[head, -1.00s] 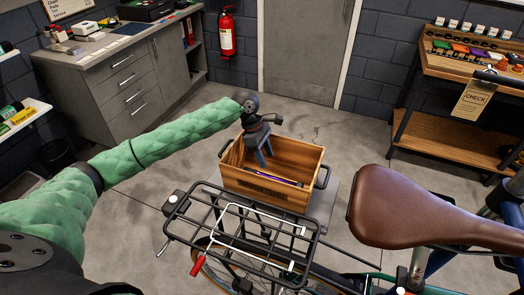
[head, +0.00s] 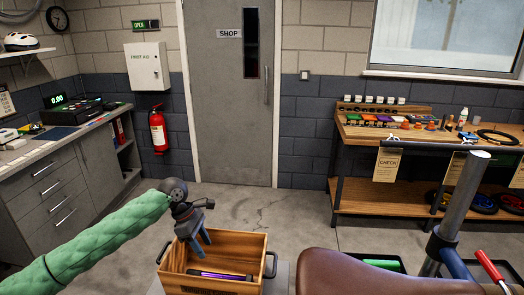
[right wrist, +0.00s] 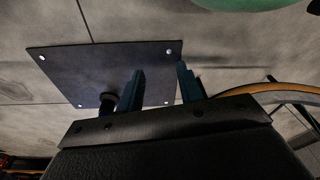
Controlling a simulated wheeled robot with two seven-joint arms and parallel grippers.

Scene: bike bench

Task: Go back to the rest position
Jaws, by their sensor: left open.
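My left gripper (head: 201,246) is over the left part of the wooden crate (head: 245,242) in the head view, fingers pointing down. Its jaws are open, and I see nothing held. A dark bar with a purple stripe (head: 222,275) lies in the crate, apart from the fingers. In the right wrist view, my right gripper (right wrist: 160,76) has its two blue fingers apart with nothing between them. A grey floor plate with bolts (right wrist: 75,65) shows beyond them. The right gripper is not seen in the head view.
The brown saddle (head: 350,272) and a metal post (head: 465,195) stand at the front right. A wooden workbench (head: 345,132) with small parts is at the back right. A grey cabinet (head: 50,190) stands at left. Floor (head: 255,205) before the door is clear.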

